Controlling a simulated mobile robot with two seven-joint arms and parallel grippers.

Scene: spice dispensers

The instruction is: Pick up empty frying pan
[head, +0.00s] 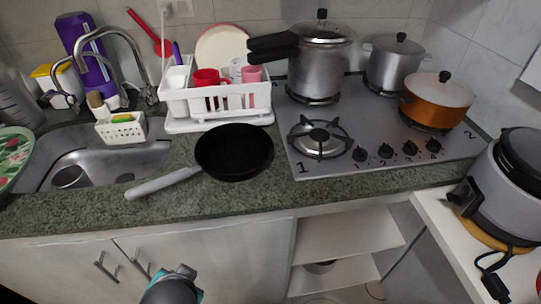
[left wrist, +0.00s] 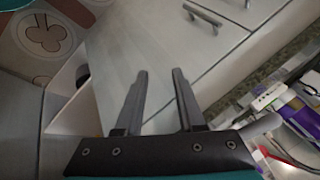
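An empty black frying pan (head: 235,151) lies flat on the green granite counter (head: 262,192), between the sink and the stove. Its light grey handle (head: 163,184) points to the lower left, with its end near the counter's front edge. In the left wrist view, the two fingers of my left gripper (left wrist: 161,72) are apart with nothing between them, in front of the light cabinet doors. In the head view, a dark part of my arm (head: 172,287) shows at the bottom, below the counter and clear of the pan. My right gripper is not in view.
A white dish rack (head: 218,101) with cups stands behind the pan. The stove (head: 375,135) is to the right, with a pressure cooker (head: 318,70), a steel pot (head: 394,65) and an orange pot (head: 437,100). The sink (head: 95,165) lies left. Cabinet handles (head: 106,267) protrude below.

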